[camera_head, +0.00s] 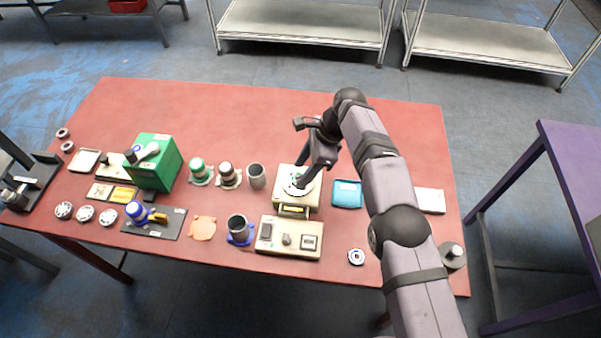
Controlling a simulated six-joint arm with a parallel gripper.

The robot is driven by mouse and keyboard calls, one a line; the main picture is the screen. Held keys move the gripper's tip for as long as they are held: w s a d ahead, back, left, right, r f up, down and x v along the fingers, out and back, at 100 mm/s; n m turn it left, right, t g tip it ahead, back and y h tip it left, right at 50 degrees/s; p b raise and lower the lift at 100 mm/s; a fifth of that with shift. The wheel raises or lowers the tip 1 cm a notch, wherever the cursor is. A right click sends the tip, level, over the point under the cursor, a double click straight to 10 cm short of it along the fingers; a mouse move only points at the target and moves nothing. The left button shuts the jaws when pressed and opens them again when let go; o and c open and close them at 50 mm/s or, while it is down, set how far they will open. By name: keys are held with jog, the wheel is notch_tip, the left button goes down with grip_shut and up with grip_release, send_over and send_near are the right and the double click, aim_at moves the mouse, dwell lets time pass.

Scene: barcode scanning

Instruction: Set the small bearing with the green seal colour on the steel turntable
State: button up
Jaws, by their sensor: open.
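The steel turntable (288,188) appears as a pale round plate on a beige box-shaped base in the middle of the table. A small pale ring-like part with a hint of green (295,190) shows on it, partly hidden by my gripper; I cannot tell surely that it is the green-sealed bearing. My gripper (303,184) is open and points down, with its fingertips right at this part. Whether the fingertips touch it cannot be told. Other small bearings lie at the left front (85,213), the left back (67,147) and the right front (356,257); their seal colours are hard to read.
A green box (155,163), several cups (257,176) and a blue-based dark cup (239,229) stand left of the turntable. A beige panel (290,238) lies in front. A blue tray (347,194) is to its right. The back of the red table (220,110) is clear.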

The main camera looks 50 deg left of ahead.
jog(key=p+v, duration=0.3)
jog(key=v, duration=0.7)
jog(key=shift+w+d, duration=0.1)
